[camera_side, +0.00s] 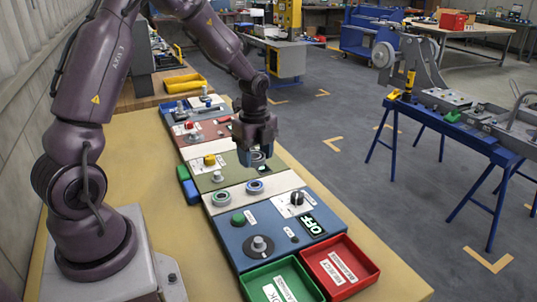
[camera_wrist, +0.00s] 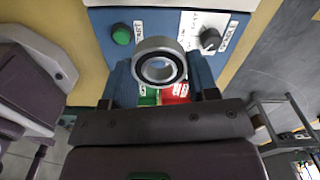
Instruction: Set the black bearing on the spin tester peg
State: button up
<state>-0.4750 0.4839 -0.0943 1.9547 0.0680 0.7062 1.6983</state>
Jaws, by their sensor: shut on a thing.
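My gripper (camera_side: 257,152) is shut on the black bearing (camera_wrist: 159,66), a steel ring with a black seal, held between blue fingers in the wrist view. In the side view the bearing (camera_side: 258,156) is partly hidden by the fingers, over the middle of the row of panels. The spin tester (camera_side: 232,238) is the blue panel nearest the camera, with a green button (camera_side: 238,218), a knob and an OFF display (camera_side: 312,225). Its grey peg (camera_side: 259,244) stands bare at the front. In the wrist view the peg cannot be made out.
A green-seal bearing (camera_side: 221,198) and a blue-seal bearing (camera_side: 254,187) lie on the pale strip behind the tester. A green tray (camera_side: 256,280) and a red tray (camera_side: 368,270) stand in front of it. Panels with buttons and posts continue behind.

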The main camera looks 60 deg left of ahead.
send_over(259, 241)
notch_tip(259, 241, down, 4)
jog(key=shift+r+m, duration=0.25)
jog(key=shift+m, duration=0.15)
jog(key=shift+f+n, duration=0.2)
jog(key=shift+n, duration=0.1)
jog(key=shift+w+f, duration=0.1)
jog(key=shift+f, duration=3.8)
jog(key=o, duration=1.1)
